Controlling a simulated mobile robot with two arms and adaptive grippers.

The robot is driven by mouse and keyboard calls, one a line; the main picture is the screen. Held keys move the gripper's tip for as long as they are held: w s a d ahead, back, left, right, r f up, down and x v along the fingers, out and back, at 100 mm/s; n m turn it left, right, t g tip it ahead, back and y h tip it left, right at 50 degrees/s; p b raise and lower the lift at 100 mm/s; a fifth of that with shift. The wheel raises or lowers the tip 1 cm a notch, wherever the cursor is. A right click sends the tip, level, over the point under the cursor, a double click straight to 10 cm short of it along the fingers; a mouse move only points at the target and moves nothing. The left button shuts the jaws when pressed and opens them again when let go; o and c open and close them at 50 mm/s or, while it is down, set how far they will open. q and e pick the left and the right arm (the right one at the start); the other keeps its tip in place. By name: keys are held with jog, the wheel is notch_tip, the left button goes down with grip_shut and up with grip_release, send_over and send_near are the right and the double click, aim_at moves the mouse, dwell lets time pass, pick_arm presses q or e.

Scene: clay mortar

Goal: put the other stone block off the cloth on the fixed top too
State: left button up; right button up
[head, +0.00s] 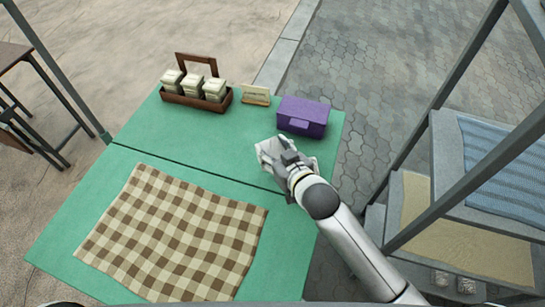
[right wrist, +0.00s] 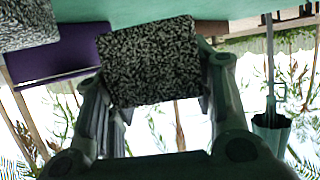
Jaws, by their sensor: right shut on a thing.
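A dark speckled stone block (right wrist: 152,62) is between the fingers of my right gripper (right wrist: 155,85) in the right wrist view. In the head view my right gripper (head: 284,158) is shut, over the far part of the green table top (head: 186,128), close to the dark seam. A pale grey block shape (head: 267,150) shows at its fingertips, partly hidden. Another speckled grey block (right wrist: 26,22) is at the upper left of the wrist view. The brown checked cloth (head: 170,232) lies flat on the near part, with no block visible on it. My left gripper is not in view.
A purple box (head: 303,114) stands just beyond my right gripper, at the far right corner. A wooden caddy (head: 196,98) with several pale jars and a small sign (head: 255,95) stand along the far edge. The far part is clear left of my gripper.

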jog(key=shift+w+a+f, duration=0.15)
jog(key=shift+w, duration=0.1)
jog(key=shift+f, duration=1.6)
jog(key=shift+f+b, duration=0.4)
jog(key=shift+f, duration=0.2)
jog(key=o, duration=1.2)
jog(key=shift+s+f, duration=0.1)
jog(key=shift+f, duration=0.05)
jog(key=v, duration=0.4)
jog(key=p+v, duration=0.1)
jog(key=v, duration=0.3)
jog(key=r+v, duration=0.1)
jog(key=v, duration=0.3)
jog(key=shift+r, duration=0.15)
